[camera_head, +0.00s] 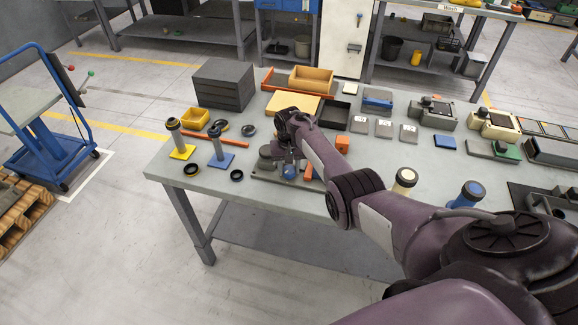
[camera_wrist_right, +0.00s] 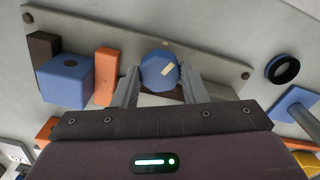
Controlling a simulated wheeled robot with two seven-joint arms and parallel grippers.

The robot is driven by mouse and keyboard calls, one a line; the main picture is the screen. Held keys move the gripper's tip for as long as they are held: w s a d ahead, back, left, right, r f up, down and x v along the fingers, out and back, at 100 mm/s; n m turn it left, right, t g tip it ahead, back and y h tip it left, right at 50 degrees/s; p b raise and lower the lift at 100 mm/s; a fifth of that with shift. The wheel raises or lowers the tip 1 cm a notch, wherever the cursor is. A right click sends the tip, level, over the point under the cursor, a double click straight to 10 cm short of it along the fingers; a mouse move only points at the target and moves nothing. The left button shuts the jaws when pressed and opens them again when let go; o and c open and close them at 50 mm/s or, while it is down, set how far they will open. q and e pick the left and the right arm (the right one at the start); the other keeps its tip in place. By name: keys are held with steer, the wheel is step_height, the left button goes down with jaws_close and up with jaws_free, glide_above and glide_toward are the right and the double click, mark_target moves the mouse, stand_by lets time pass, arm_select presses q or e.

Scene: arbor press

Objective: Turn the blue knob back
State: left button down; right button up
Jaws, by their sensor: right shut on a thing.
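The blue knob (camera_wrist_right: 158,78) shows in the right wrist view as a rounded, faceted blue piece with a pale stripe on its face. It sits at a grey base plate (camera_wrist_right: 215,58) with bolts near its ends. My right gripper (camera_wrist_right: 160,84) is shut on it, one finger on each side. In the head view the blue knob (camera_head: 290,172) shows just below my right gripper (camera_head: 289,160), at the front of the workbench. The stripe's angle is not readable in the head view. My left gripper is not in view.
Beside the knob stand an orange block (camera_wrist_right: 107,77) and a blue block (camera_wrist_right: 65,82). A blue-based stand (camera_head: 219,160), a yellow-based stand (camera_head: 181,151) and black rings (camera_head: 237,175) are to the left. Bare workbench (camera_head: 165,168) shows at the left front.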

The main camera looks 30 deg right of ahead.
mark_target(289, 170)
steer(key=shift+n, duration=1.7)
steer(key=o, duration=1)
steer(key=shift+r+p, duration=0.35)
steer(key=shift+r, duration=3.55)
